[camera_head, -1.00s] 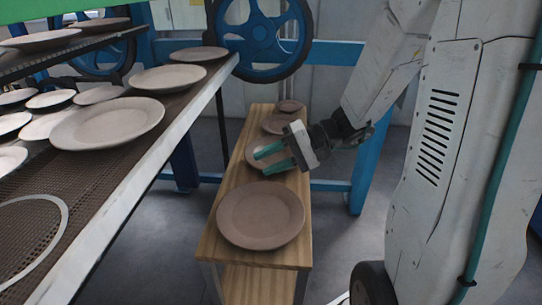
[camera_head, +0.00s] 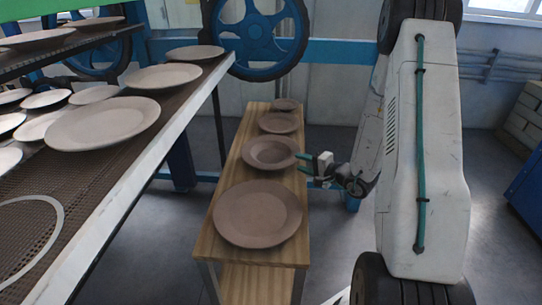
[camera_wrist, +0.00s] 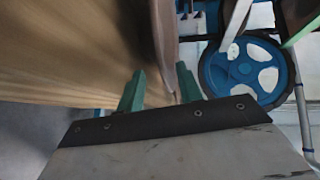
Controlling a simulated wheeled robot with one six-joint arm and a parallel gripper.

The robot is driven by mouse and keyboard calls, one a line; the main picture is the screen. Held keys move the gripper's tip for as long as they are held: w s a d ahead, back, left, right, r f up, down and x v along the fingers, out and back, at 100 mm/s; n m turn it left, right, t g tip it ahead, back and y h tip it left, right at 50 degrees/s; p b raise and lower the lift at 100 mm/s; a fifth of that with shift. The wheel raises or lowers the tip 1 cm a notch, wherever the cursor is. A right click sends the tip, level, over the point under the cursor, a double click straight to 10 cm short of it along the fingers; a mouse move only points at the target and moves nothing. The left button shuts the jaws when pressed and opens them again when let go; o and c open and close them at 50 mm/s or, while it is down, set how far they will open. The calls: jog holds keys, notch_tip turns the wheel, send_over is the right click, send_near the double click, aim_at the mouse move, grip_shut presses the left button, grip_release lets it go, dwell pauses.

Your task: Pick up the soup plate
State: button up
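The soup plate (camera_head: 270,153), brown with a sunken middle, lies second from the front in a row on the wooden table (camera_head: 222,238). My gripper (camera_head: 303,163) is at its right rim, with green fingers pointing left. In the wrist view my gripper (camera_wrist: 160,88) has its two fingers apart. A plate edge (camera_wrist: 166,40) seen nearly edge-on reaches down into the gap between them. I cannot tell whether either finger touches it.
A large flat plate (camera_head: 257,214) lies in front of the soup plate. A smaller plate (camera_head: 280,123) and a tiny one (camera_head: 285,104) lie behind it. A rack (camera_head: 134,170) with several pale plates stands at left.

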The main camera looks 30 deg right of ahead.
aim_at(296, 160)
jog(key=x, duration=0.3)
jog(key=shift+w+a, duration=0.1)
jog(key=shift+w, duration=0.05)
jog(key=shift+c, duration=0.4)
grip_shut()
jog(key=shift+r, duration=0.1)
